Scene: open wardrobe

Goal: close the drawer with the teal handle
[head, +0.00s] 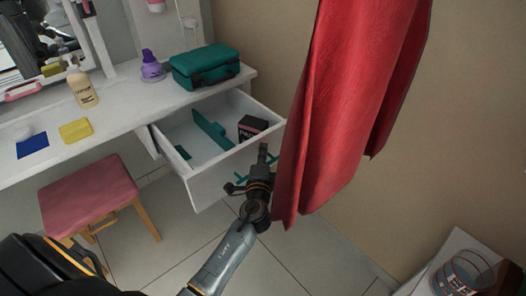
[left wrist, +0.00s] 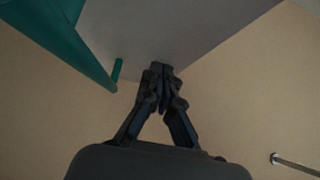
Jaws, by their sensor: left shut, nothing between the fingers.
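The white drawer (head: 212,183) stands pulled out from the white dressing table. Its teal handle (head: 241,181) is mostly hidden behind my left gripper in the head view. The handle (left wrist: 62,45) is large at the upper left of the left wrist view, beside the drawer's pale surface (left wrist: 180,30). My left gripper (head: 263,150) is in front of the drawer front, near the handle. Its fingers (left wrist: 160,70) are shut and empty, to the right of the handle in the wrist view. I cannot tell whether they touch the drawer. My right gripper is not in view.
A dark box (head: 252,127) and teal pieces (head: 211,130) lie in the drawer. A red hanging cloth (head: 335,110) is close to the right of my left gripper. A pink stool (head: 88,192) stands left. A teal case (head: 205,66) is on the tabletop (head: 125,105).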

